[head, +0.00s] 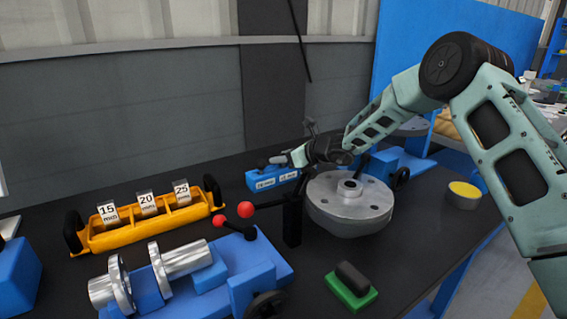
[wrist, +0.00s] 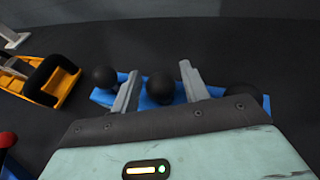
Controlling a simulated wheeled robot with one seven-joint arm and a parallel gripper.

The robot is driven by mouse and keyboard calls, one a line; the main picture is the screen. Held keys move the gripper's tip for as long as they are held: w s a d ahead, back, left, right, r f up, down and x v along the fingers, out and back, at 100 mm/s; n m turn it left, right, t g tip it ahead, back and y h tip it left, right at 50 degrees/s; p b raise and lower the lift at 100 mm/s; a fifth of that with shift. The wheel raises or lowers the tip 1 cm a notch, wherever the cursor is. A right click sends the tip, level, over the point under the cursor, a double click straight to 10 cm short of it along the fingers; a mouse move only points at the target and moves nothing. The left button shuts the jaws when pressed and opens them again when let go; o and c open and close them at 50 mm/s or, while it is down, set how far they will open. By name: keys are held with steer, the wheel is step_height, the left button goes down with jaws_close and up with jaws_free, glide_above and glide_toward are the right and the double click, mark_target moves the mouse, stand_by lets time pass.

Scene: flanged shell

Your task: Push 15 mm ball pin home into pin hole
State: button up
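My gripper (head: 283,159) is at the blue pin holder (head: 262,182) behind the flanged shell. In the wrist view my gripper (wrist: 160,68) has its two grey fingers apart, one on each side of a black ball head (wrist: 160,88), with gaps visible. That ball stands over the blue holder (wrist: 183,97). A second black ball (wrist: 104,77) is outside the left finger, and a third (wrist: 246,95) is partly hidden at right. The pin shafts are hidden. The grey flanged shell (head: 335,209) shows several holes in its top face; I cannot tell which is the pin hole.
A yellow tray (head: 150,235) labelled 15, 20 and 25 mm stands at left. A blue fixture (head: 265,262) with metal shafts and red-knobbed levers (head: 245,209) is in front. A green block with a black grip (head: 351,287) and a yellow-topped tin (head: 464,194) are at right.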

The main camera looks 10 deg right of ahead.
steer(key=c, duration=0.8)
